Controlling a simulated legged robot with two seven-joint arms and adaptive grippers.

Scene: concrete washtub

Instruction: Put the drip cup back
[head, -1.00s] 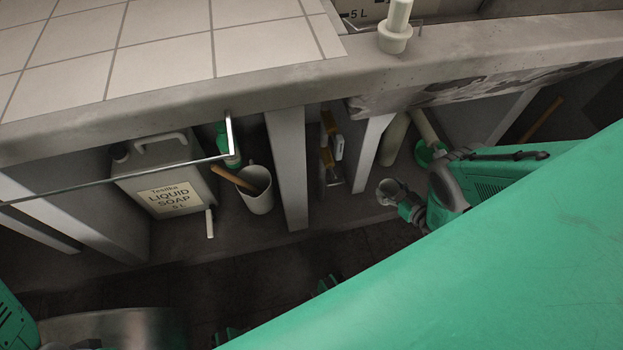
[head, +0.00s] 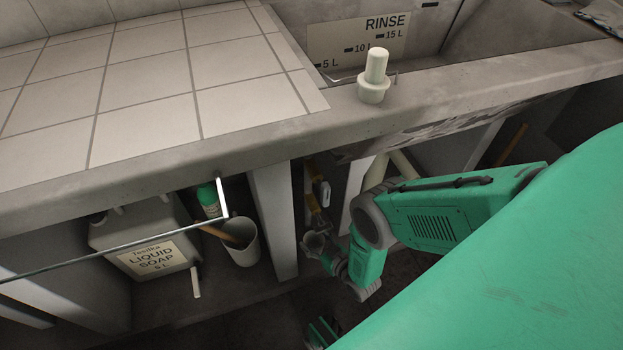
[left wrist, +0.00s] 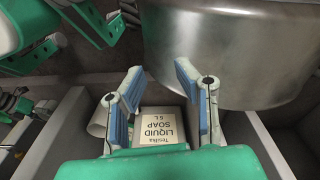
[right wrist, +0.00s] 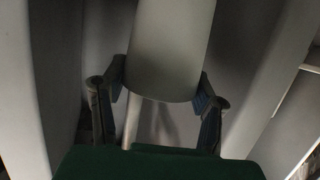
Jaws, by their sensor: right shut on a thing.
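The drip cup (head: 313,241) is a small grey cup in the head view, its round mouth facing up. My right gripper (head: 328,257) is shut on it, in front of the open bay under the washtub. In the right wrist view the cup (right wrist: 170,50) is a smooth grey cylinder between the two fingers. Behind the cup in the head view, a yellow fitting with a pale handle (head: 317,205) sits in the bay, partly hidden. My left gripper (left wrist: 160,90) is open and empty in the left wrist view.
A pale divider (head: 274,220) stands left of the bay. A thin rail (head: 110,249) crosses in front. A large metal vessel (left wrist: 235,55) is near my left gripper.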

